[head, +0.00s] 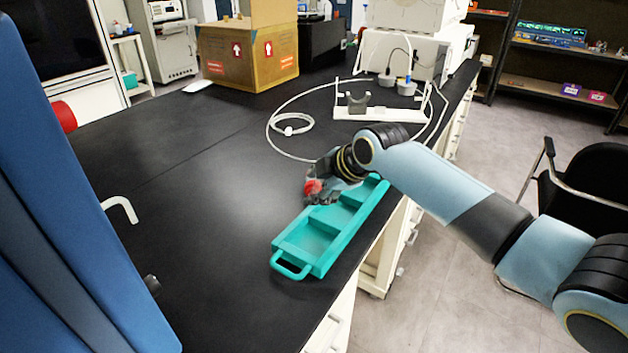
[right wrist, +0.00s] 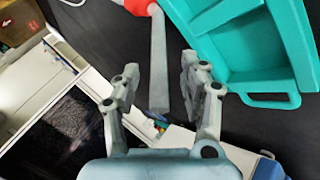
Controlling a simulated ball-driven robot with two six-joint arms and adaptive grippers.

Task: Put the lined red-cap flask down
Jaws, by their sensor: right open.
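The red-cap flask (head: 313,187) is at the left edge of the teal tray, over or on the black bench. Its body is mostly hidden by my right gripper (head: 322,195) in the head view. In the right wrist view the red cap (right wrist: 138,6) is at the top, with a narrow grey piece (right wrist: 158,60) running down from it. My right gripper (right wrist: 160,68) has its fingers apart, one on each side of that piece, with gaps showing. The teal tray (head: 292,262) lies beside it, its handle towards me. My left gripper is not in view.
A white stand (head: 375,113) with a cable loop (head: 290,125) is behind the gripper. A cardboard box (head: 250,55) stands at the back left. A white hooked piece (head: 122,208) is at left. The bench left of the tray is clear; its edge runs close on the right.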

